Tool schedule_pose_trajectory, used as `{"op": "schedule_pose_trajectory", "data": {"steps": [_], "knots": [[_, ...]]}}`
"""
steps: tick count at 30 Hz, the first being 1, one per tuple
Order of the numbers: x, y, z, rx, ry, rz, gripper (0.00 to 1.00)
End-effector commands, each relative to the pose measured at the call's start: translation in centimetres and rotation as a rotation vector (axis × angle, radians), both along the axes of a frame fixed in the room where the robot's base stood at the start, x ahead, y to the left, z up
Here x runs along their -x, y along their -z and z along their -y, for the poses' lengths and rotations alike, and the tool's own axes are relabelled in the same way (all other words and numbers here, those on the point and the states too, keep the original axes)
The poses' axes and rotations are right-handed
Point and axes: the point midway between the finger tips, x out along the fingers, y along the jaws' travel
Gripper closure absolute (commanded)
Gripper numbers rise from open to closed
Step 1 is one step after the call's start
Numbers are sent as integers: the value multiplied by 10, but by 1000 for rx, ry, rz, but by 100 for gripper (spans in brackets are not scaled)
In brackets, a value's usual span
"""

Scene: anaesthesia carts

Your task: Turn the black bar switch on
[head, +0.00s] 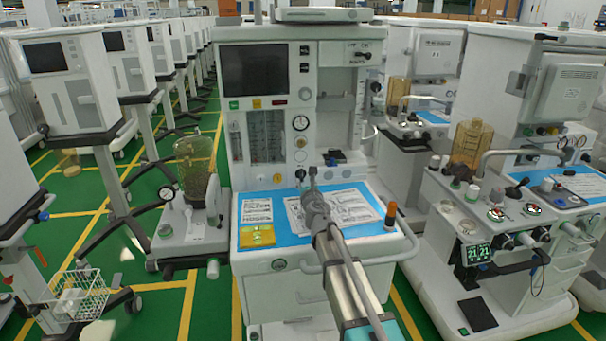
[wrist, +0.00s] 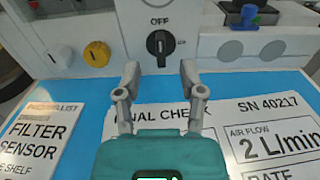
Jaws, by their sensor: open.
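The black bar switch (wrist: 160,46) is on the front panel of the middle cart. In the wrist view its bar stands about upright, below the word OFF. My gripper (wrist: 159,72) is open and empty. Its two fingers are apart, one to each side below the switch, and do not appear to touch it. In the head view my gripper (head: 313,178) is above the blue work surface, close to the panel. The black switch (head: 300,174) shows just left of the fingers there.
A yellow knob (wrist: 97,53) is left of the switch, and a blue knob (wrist: 249,14) is at the upper right. Printed sheets (head: 345,207) lie on the blue surface under my gripper. A yellow tray (head: 257,236) and an orange-topped post (head: 391,212) stand near the front edge.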

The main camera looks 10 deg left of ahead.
Motion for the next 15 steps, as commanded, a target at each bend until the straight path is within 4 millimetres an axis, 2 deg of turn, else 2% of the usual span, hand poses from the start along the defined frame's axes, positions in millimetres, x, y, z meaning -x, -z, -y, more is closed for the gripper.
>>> {"op": "schedule_pose_trajectory", "data": {"steps": [1,6,15], "knots": [[-12,0,-3,0,0,0,49],[-36,0,-10,1,0,-1,49],[-61,0,-17,1,1,-1,49]]}}
